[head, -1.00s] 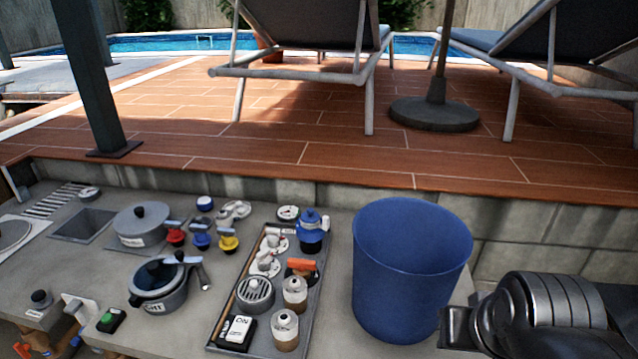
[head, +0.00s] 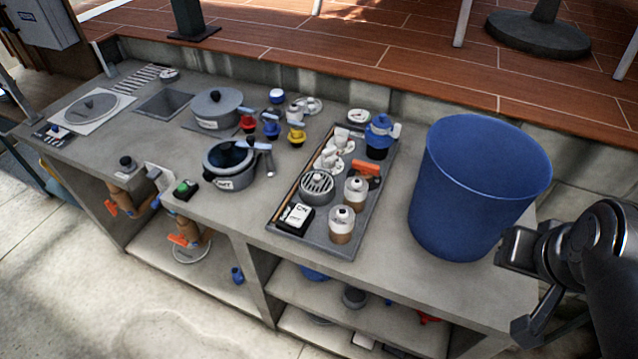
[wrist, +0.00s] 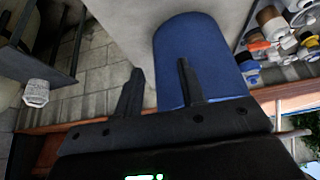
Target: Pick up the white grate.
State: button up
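A white slatted grate (head: 147,77) lies flat at the back left of the grey counter, beside a square sink opening. A round, pale grey slotted grate (head: 317,186) sits on the dark tray near the counter's middle. I cannot tell which of them is the task's white grate. My gripper (head: 520,290) is at the far right, beside the blue bucket and far from both grates. In the wrist view my gripper (wrist: 160,66) has its two fingers apart with nothing between them. Neither grate is clearly recognisable in that view.
The tall blue bucket (head: 475,190) stands on the counter's right end. The tray (head: 345,245) holds cups, jars and a switch. Pots (head: 230,165) and coloured valves (head: 271,127) crowd the middle. Shelves (head: 330,290) lie below. The paved floor in front is clear.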

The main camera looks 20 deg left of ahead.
jog(key=shift+o, duration=0.7)
jog(key=shift+r, duration=0.1)
